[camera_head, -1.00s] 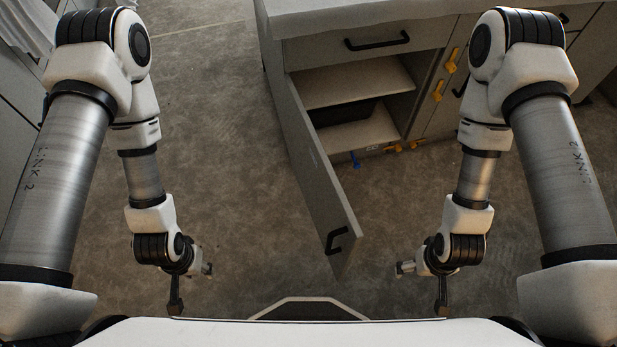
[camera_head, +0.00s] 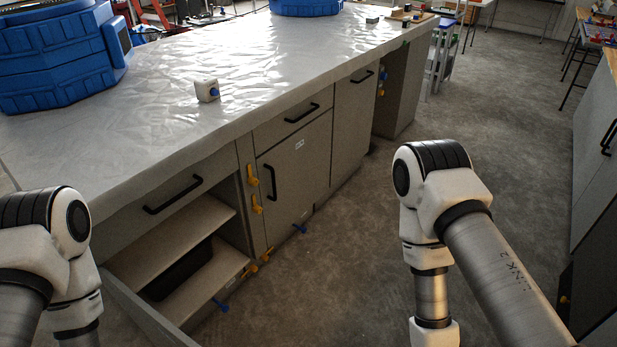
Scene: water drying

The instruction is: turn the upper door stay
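The upper door stay (camera_head: 252,176) is a small yellow piece on the grey upright panel between the open cabinet bay and the closed door to its right. A similar lower yellow stay (camera_head: 257,204) sits just below it. The open cabinet door (camera_head: 145,318) swings out at the lower left and is cut off by the frame. My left arm shows at the lower left and my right arm at the right. Both grippers are outside the picture, so their states are hidden.
The open bay has shelves (camera_head: 165,243) and a black tray (camera_head: 182,271). A sheet-covered worktop (camera_head: 250,60) carries blue crates (camera_head: 60,55). The floor (camera_head: 340,270) right of the cabinet is clear.

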